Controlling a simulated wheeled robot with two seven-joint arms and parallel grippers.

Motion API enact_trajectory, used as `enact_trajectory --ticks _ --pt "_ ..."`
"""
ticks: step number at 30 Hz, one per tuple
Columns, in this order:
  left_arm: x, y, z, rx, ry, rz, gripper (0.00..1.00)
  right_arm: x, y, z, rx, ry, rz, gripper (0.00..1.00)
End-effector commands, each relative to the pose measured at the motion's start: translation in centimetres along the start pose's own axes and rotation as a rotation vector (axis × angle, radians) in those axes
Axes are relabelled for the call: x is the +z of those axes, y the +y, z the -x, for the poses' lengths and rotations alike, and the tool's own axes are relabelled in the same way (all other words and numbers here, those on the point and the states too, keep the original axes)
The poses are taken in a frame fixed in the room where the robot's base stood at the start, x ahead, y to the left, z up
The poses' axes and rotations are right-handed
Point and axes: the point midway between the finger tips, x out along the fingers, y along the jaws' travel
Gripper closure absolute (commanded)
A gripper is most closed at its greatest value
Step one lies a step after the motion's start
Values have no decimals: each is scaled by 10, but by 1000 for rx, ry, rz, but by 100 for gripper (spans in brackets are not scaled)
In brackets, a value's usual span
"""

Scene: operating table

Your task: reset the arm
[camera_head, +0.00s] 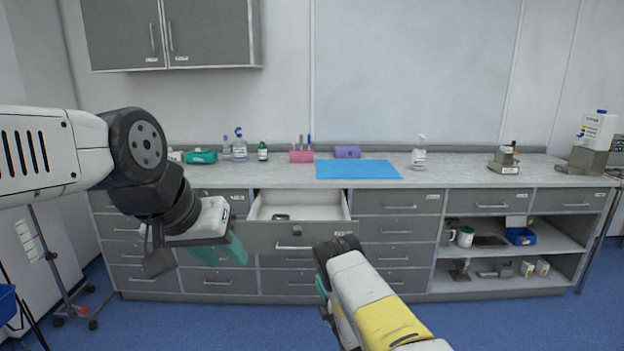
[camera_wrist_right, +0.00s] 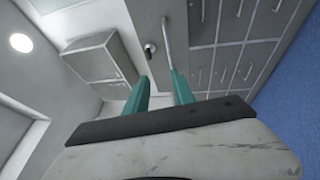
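My left gripper (camera_head: 222,252) hangs in front of the counter's left drawers in the head view. Its teal fingers look apart, with nothing seen between them. My right arm comes in from the bottom, and its gripper is mostly hidden behind the wrist in the head view; only a bit of teal shows. In the right wrist view, the right gripper (camera_wrist_right: 160,85) has its two teal fingers apart and empty. An open drawer (camera_head: 295,236) stands between the two arms, beyond them. A small dark object (camera_head: 282,217) lies inside it.
The counter (camera_head: 455,172) carries a blue mat (camera_head: 357,169), a pink item (camera_head: 301,157), a purple item (camera_head: 347,152), bottles (camera_head: 240,147) and a microscope-like device (camera_head: 505,160). Open shelves (camera_head: 545,245) are at right. A wheeled stand (camera_head: 62,270) is at left. The blue floor in front is mostly clear.

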Motion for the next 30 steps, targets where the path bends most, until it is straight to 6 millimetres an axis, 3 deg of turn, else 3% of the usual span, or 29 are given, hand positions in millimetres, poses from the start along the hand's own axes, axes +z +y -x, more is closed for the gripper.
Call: enact_trajectory --ticks 10,17,23,30 --pt "0 0 0 0 0 0 64 25 30 -29 -46 -63 -74 70" --pt "0 0 0 0 0 0 64 53 66 -55 -105 -140 -176 70" --pt "0 0 0 0 0 0 64 86 121 -77 -175 -241 -334 70" --pt "0 0 0 0 0 0 64 122 219 -76 -288 -401 -642 70"
